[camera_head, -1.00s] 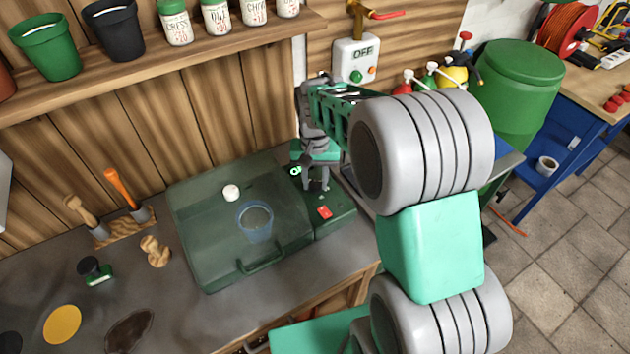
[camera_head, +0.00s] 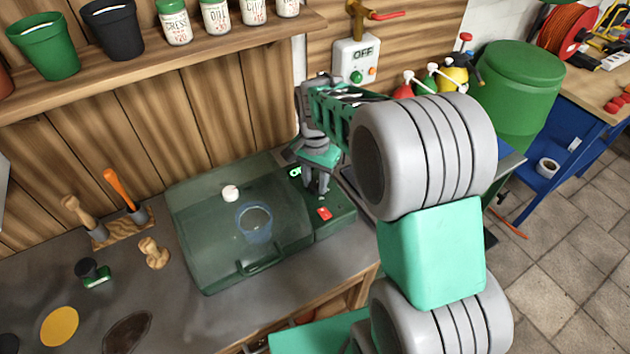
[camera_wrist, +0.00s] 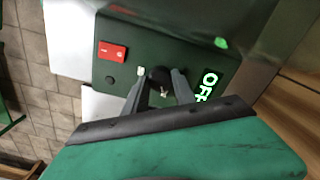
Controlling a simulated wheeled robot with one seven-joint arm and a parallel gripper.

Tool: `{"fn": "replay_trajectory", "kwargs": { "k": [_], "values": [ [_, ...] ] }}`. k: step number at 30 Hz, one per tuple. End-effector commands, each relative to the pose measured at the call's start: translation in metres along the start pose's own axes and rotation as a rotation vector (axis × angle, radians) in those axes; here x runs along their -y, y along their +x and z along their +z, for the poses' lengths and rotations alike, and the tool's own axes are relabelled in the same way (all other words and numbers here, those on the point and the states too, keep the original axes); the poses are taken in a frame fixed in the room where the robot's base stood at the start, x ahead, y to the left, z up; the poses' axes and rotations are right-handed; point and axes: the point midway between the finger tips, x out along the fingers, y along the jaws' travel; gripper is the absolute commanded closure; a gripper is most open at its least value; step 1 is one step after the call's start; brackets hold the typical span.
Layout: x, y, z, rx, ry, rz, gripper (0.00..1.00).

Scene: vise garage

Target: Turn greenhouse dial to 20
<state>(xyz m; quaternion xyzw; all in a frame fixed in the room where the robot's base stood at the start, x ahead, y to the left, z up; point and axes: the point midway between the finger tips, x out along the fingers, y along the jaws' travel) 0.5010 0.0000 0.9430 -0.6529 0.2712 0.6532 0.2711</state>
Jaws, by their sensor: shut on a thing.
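The greenhouse (camera_head: 195,255) is a dark green box with a see-through lid, standing on the bench. Its control panel (camera_head: 335,222) is on the right side. In the wrist view my gripper (camera_wrist: 161,84) points at the panel, with its fingers on either side of the small dark dial (camera_wrist: 160,75), shut on it. In the head view my gripper (camera_head: 317,188) is over the panel and the dial is hidden behind its fingers.
A red switch (camera_head: 324,213) sits on the panel near my gripper. A clear cup (camera_head: 254,222) and a small white object (camera_head: 230,193) show through the lid. A wall box (camera_head: 356,60) above also reads OFF. Hand tools (camera_head: 120,190) stand left of the greenhouse.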

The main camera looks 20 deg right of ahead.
Motion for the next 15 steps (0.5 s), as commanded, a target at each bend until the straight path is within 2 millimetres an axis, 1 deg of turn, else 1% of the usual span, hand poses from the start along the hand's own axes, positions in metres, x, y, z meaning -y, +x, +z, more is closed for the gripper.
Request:
{"fn": "replay_trajectory", "kwargs": {
  "k": [8,9,15],
  "values": [
    [0.0002,-0.0002,0.0002,0.000,-0.002,0.000,1.00],
    [0.0002,-0.0002,0.0002,0.000,-0.002,0.000,0.65],
    [0.0002,-0.0002,0.0001,0.000,-0.002,0.000,0.48]
  ]
}}
